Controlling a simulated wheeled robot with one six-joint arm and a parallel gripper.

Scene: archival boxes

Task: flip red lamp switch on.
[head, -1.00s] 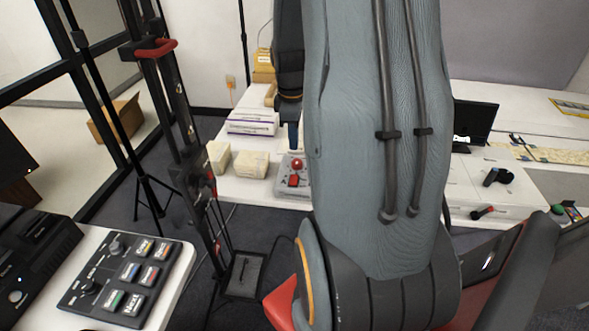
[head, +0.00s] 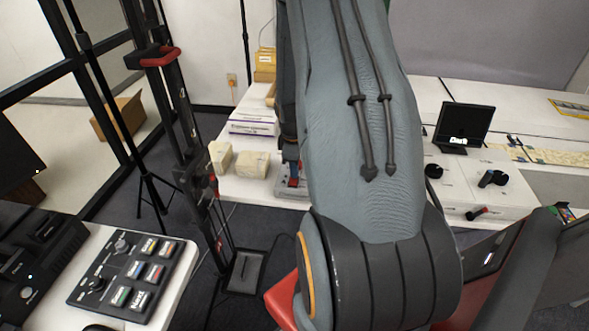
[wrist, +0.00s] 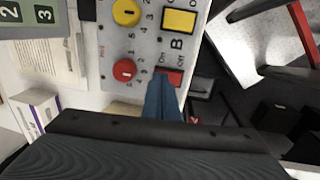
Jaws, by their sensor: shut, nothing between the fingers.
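The grey control box (wrist: 147,45) fills the upper middle of the wrist view. A red rocker switch (wrist: 174,75) sits on it below an "Off" label, right of a red round knob (wrist: 124,70). My gripper (wrist: 165,80) has blue fingers, shut and empty. Their tips overlap the lower left of the red switch; whether they touch it I cannot tell. In the head view the box (head: 288,191) lies on the white table, mostly hidden behind my arm, with my gripper (head: 291,155) over it.
A yellow knob (wrist: 126,12) and yellow switch (wrist: 179,20) sit above the red pair on the box. In the head view, pale blocks (head: 252,164) stand left of it. A small black monitor (head: 464,126) stands to the right. A black tripod (head: 150,180) stands on the left.

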